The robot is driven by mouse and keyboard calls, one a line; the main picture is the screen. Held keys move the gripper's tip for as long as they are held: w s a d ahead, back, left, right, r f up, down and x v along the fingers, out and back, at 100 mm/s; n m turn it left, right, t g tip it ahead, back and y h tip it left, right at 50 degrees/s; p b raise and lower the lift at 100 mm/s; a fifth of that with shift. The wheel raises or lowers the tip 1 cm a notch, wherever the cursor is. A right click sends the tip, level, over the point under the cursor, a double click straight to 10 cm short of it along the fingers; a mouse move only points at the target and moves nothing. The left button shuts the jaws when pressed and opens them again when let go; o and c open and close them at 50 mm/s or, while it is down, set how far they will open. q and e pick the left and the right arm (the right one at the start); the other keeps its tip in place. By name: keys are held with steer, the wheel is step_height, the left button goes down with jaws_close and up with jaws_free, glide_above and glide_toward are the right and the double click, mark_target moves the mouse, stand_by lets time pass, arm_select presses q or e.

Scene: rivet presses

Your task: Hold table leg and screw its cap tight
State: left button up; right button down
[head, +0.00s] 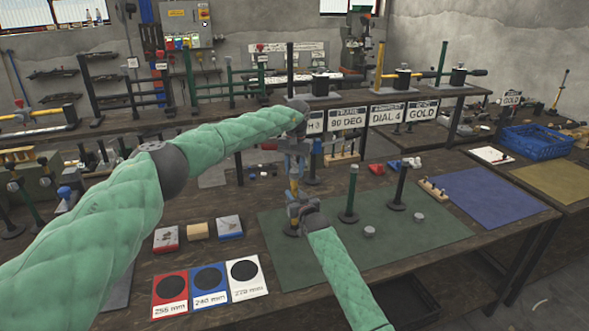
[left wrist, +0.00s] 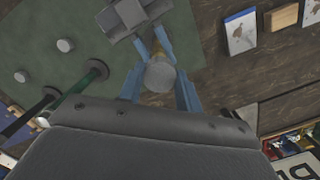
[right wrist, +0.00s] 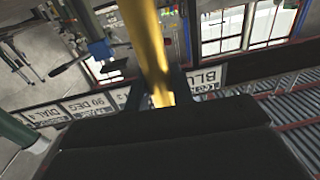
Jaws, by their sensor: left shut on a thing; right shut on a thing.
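The yellow table leg (head: 294,187) stands roughly upright over the green mat (head: 440,229), largely hidden by my grippers. My right gripper (head: 296,208) is shut on the leg; the yellow shaft (right wrist: 150,45) runs between its fingers in the right wrist view. My left gripper (head: 297,152) is above it, pointing down. In the left wrist view its blue fingers (left wrist: 159,90) are shut on the round grey cap (left wrist: 160,76) at the top of the leg. How far the cap is seated cannot be told.
A green leg (head: 352,190) and a dark leg (head: 400,185) stand on round bases to the right. Loose grey caps (head: 370,232) lie on the mat. Coloured size cards (head: 210,282) and small blocks (head: 197,231) lie at left. The blue mat (head: 480,195) is clear.

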arm_select(q)
steer(key=o, duration=1)
steer(key=shift+c, duration=0.2)
steer(key=shift+r, duration=0.15)
steer(key=shift+r, duration=2.15)
steer(key=shift+c, duration=0.5)
